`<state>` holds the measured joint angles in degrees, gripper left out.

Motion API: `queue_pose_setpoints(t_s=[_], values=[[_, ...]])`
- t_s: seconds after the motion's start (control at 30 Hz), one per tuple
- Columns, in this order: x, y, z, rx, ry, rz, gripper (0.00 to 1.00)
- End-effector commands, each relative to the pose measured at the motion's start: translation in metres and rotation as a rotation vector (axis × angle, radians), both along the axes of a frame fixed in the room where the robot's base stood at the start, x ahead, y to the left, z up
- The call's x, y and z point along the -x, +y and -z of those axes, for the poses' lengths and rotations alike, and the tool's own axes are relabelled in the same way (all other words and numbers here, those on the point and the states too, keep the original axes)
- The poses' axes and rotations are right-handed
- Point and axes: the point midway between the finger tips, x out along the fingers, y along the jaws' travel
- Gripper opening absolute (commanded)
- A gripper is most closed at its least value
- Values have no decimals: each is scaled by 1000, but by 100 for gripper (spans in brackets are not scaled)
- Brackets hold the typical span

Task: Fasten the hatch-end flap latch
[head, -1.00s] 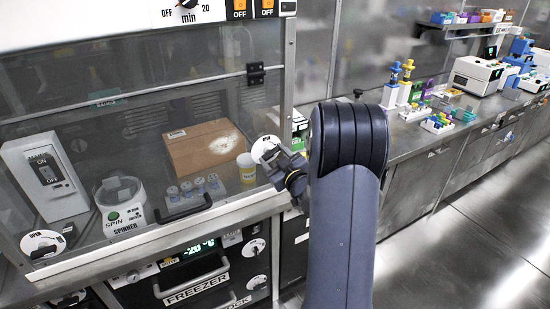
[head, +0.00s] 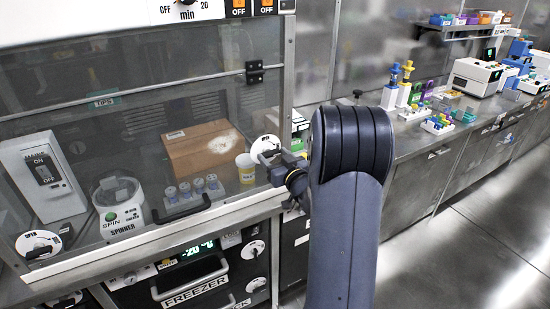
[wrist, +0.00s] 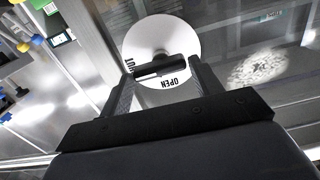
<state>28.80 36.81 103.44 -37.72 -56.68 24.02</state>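The flap latch is a white round dial (head: 265,147) at the right end of the glass-fronted hatch. In the wrist view the dial (wrist: 165,38) fills the top middle, with "OPEN" readable upside down and another word partly hidden. A dark bar handle (wrist: 166,66) crosses the dial's front. My gripper (wrist: 162,70) is right in front of it, its two fingers wide apart, one near each end of the bar. Contact cannot be made out. In the head view my gripper (head: 274,162) partly covers the dial's lower right.
Behind the glass are a cardboard box (head: 203,147), several small vials (head: 198,187), a yellow-labelled jar (head: 246,169) and a spinner (head: 122,208). A similar dial (head: 39,244) sits at the hatch's left end. The freezer (head: 195,285) is below. Floor on the right is clear.

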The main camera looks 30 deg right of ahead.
Motion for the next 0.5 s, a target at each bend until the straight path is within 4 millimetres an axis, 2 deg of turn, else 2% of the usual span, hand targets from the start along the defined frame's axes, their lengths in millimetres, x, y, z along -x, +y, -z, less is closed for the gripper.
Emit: queue_pose_setpoints(t_s=[0.03,0.2,0.5], values=[[0,0,0,0,0,0,65],[0,0,0,1,0,0,78],[4,-1,1,2,1,1,78]])
